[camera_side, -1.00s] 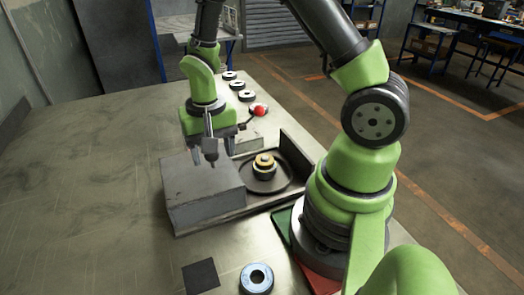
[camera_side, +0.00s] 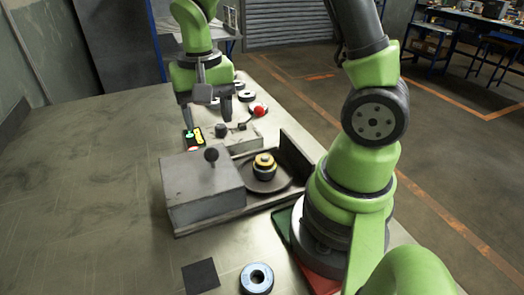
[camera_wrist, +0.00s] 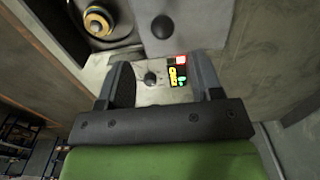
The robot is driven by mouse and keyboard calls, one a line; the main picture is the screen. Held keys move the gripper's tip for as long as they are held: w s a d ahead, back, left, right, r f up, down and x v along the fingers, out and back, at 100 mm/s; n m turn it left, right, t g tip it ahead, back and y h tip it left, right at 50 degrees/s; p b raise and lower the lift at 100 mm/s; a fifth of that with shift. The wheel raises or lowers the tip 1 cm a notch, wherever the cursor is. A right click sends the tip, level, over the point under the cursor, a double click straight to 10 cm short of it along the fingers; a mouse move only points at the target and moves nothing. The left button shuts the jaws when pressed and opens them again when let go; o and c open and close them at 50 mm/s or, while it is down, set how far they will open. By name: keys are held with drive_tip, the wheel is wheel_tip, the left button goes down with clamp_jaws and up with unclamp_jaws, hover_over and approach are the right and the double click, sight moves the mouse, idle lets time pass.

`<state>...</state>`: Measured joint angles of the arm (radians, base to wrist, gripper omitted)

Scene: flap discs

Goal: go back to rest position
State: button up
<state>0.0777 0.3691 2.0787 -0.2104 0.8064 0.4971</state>
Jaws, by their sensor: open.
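My gripper (camera_side: 206,112) is open and empty. In the side view it is raised above the far part of the table, behind the grey box. In the wrist view my gripper (camera_wrist: 165,82) has its two fingers spread wide with nothing between them but the scene below. A stack with a yellow top (camera_side: 264,165) sits on the dark round plate (camera_side: 285,184) beside the grey box (camera_side: 203,190). The stack also shows at the top left of the wrist view (camera_wrist: 97,22).
The grey box has a black knob (camera_side: 211,154) on top. Behind it are a small panel with coloured lights (camera_side: 194,137) and a red ball lever (camera_side: 258,110). Several discs (camera_side: 246,95) lie at the far edge; one ring (camera_side: 257,278) lies at the front. The table's left side is clear.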

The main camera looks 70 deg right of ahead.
idle(0.4)
drive_tip(key=s+a+r+n+t+y, duration=0.1)
drive_tip(key=s+a+r+n+t, duration=0.1)
drive_tip(key=s+r, duration=0.4)
drive_tip(key=s+a+r+n+t+y, duration=0.1)
drive_tip(key=s+a+r+n+t, duration=0.2)
drive_tip(key=s+r+t, duration=0.2)
wheel_tip(320, 180, up, 3)
drive_tip(key=shift+s+f, duration=0.2)
drive_tip(key=shift+s, duration=0.3)
drive_tip(key=shift+d, duration=0.1)
idle(0.9)
